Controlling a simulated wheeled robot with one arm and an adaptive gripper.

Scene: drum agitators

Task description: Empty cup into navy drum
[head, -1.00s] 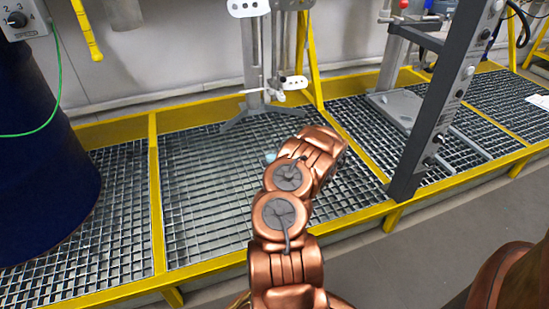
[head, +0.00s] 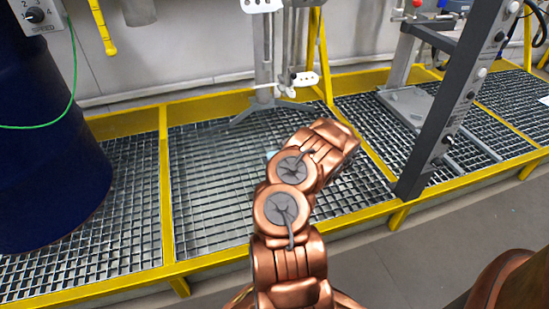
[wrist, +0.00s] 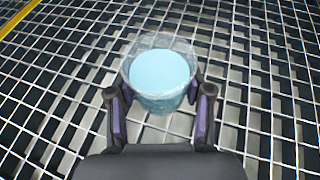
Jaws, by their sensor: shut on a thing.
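In the wrist view a clear cup (wrist: 160,47) with light blue content (wrist: 160,76) is between the two fingers of my gripper (wrist: 161,98). My gripper is shut on the cup, which is held with its opening facing the camera above the grating. In the head view my copper arm hides the gripper and nearly all of the cup; only a small pale blue bit (head: 270,155) shows beside the arm. The navy drum (head: 45,140) stands on the grating at the left, well apart from my arm. Its top is out of view.
A metal grating platform (head: 215,200) with yellow edges runs below my arm. A grey stand (head: 268,100) is behind it, and a grey slanted post (head: 450,110) stands at the right. A control box (head: 36,15) and green cable are by the drum.

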